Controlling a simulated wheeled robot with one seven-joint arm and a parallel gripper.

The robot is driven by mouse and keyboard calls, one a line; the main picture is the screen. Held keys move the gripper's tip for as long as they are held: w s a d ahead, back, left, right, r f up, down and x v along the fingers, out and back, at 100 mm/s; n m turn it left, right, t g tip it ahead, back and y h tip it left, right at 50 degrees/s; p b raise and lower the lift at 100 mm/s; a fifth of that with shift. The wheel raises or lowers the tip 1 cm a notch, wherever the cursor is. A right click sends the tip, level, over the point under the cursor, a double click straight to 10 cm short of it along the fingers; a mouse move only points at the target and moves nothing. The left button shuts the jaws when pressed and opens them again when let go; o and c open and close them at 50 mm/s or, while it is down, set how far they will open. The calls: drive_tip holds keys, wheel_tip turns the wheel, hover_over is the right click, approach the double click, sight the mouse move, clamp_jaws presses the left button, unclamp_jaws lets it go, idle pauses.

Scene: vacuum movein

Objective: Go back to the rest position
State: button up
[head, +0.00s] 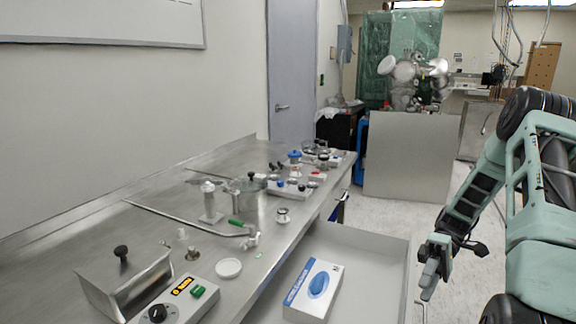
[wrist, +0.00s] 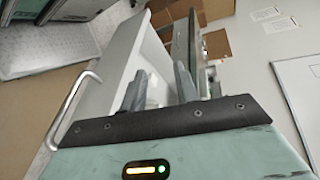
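My gripper (head: 431,278) hangs at the right in the head view, just outside the front of the pulled-out drawer (head: 385,245). In the wrist view its two fingers (wrist: 160,85) stand apart with nothing held between them. A bent metal drawer handle (wrist: 72,105) shows left of the fingers, apart from them. The drawer's pale front panel (wrist: 122,58) lies beyond the fingers. How close the fingers are to the panel is hard to tell.
A blue and white glove box (head: 314,290) lies in the open drawer. The steel counter (head: 240,290) holds a lidded metal box (head: 122,278), a controller (head: 178,304) and several small vacuum parts. Pale floor (head: 440,195) is clear beyond the drawer. A grey cabinet (head: 408,155) stands behind.

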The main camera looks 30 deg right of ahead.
drive_tip(key=w+a+r+n+h, duration=0.1)
drive_tip(key=w+a+r+h, duration=0.2)
drive_tip(key=a, duration=0.4)
drive_tip(key=a+r+n+g+h, duration=0.15)
drive_tip(key=a+h, duration=0.25)
drive_tip(key=a, duration=0.4)
drive_tip(key=w+a+r+n+h, duration=0.1)
drive_tip(key=w+a+r+h, duration=0.2)
drive_tip(key=a, duration=0.4)
drive_tip(key=s+a+r+t+h, duration=0.1)
drive_tip(key=s+a+t, duration=0.1)
drive_tip(key=s+a, duration=0.2)
drive_tip(key=s+a+r+n+t+h+p, duration=0.1)
drive_tip(key=s+a+r+t, duration=0.1)
drive_tip(key=s+a, duration=0.2)
drive_tip(key=s+a+r+n+t+h, duration=0.1)
drive_tip(key=s+a+r+t, duration=0.1)
drive_tip(key=s+a, duration=0.2)
drive_tip(key=a, duration=0.3)
